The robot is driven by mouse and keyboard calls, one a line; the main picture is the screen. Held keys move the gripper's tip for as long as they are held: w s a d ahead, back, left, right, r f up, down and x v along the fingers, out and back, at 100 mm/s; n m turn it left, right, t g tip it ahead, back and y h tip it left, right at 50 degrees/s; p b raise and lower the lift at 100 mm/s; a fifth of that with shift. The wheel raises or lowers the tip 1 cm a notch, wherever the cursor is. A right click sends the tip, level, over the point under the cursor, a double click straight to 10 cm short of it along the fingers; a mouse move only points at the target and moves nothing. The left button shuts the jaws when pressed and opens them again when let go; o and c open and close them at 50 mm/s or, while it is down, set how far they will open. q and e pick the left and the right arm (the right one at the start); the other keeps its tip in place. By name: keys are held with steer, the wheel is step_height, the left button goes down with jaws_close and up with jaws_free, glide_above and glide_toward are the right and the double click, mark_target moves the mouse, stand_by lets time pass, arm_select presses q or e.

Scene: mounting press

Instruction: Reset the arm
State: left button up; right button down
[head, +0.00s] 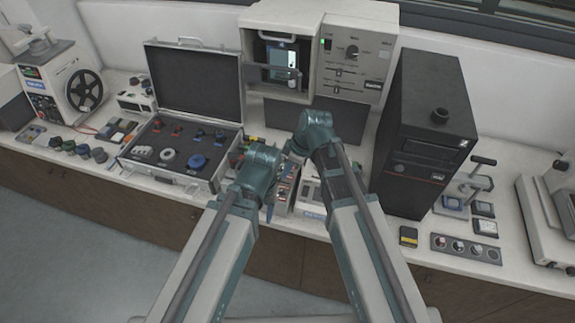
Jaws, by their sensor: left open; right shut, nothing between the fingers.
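My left arm comes in from the lower left and bends at a teal wrist in front of the open case. My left gripper (268,208) points down near the counter's front edge, its open fingers small and partly hidden by the wrist. My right arm reaches up the middle to a teal wrist below the beige machine. My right gripper (290,165) is shut and empty, largely hidden beside the two wrists. The wrists are close together in the picture; I cannot tell whether they touch.
A beige machine (362,50) with an open chamber stands at the back. An open case (195,85) with several parts lies left, and a black tower (425,120) stands right. Small devices (311,192) sit under my arms. The floor (80,250) at front left is clear.

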arm_select(q)
step_height(320, 180, down, 7)
steer(key=b, duration=0.7)
steer(key=shift+f, duration=0.15)
arm_select(e)
steer(key=s+d+f+m+h, duration=0.2)
steer(key=s+f+m, duration=0.2)
steer(key=s, duration=0.3)
steer(key=s+d+f+m+g+h, duration=0.1)
steer(key=s+d+f+m+h, duration=0.1)
steer(key=s+m, duration=0.4)
steer(key=shift+s+d+f+m+h, duration=0.15)
steer(key=shift+s+f+m+h, duration=0.25)
steer(key=shift+f, duration=0.8)
arm_select(q)
steer(key=shift+o, duration=0.2)
arm_select(e)
steer(key=shift+s, duration=0.1)
